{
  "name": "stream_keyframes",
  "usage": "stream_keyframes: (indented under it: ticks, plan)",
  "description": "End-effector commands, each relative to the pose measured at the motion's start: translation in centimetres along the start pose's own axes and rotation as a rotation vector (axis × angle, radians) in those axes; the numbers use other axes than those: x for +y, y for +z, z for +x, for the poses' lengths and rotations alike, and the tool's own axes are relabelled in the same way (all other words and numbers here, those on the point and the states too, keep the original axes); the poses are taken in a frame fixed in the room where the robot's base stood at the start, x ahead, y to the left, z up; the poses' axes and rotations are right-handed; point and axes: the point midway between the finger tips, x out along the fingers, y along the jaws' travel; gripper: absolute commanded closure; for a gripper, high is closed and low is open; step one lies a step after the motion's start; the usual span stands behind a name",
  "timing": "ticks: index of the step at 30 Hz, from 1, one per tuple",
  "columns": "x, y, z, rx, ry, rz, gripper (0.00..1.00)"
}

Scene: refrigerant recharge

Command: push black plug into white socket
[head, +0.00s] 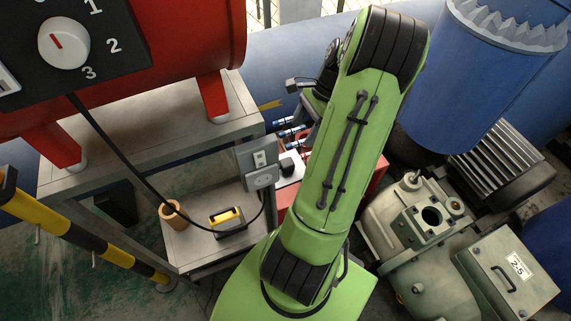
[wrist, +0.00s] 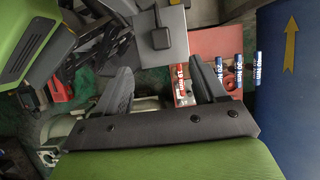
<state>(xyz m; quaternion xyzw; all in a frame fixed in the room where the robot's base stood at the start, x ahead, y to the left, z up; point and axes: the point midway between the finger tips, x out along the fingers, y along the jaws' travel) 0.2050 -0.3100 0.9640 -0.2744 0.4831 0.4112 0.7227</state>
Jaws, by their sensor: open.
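A small black block (head: 287,164), possibly the plug, sits on a pale plate just right of that box. A similar black block with a thin cable shows on a grey plate in the wrist view (wrist: 160,38). My gripper (wrist: 160,65) is open, with its two dark fingers apart and nothing between them. The black block lies beyond the fingertips, near the middle of the gap in the picture. In the head view my arm hides most of the gripper.
A red tray (wrist: 218,70) with several blue-and-white labelled tools lies by the right finger. A black cable (head: 130,152) hangs from the red tank to the lower shelf, near a yellow-and-black device (head: 226,217) and a copper-coloured cup (head: 173,214). Pump machinery (head: 425,225) stands right.

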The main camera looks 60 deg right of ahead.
Motion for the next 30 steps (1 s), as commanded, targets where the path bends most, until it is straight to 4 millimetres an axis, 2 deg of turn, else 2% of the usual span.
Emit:
stream_keyframes:
  ticks: [1,9,13,22,30]
  plan:
    - [0.1,-0.1,1.6,-0.003,0.005,0.000,0.30]
    - [0.0,-0.1,7.1,-0.002,0.003,-0.002,0.30]
    - [0.0,-0.1,8.1,-0.001,0.002,-0.001,0.30]
    - [0.0,-0.1,8.2,0.000,0.001,-0.001,0.30]
    - [-0.1,-0.5,12.7,-0.002,0.003,0.000,0.30]
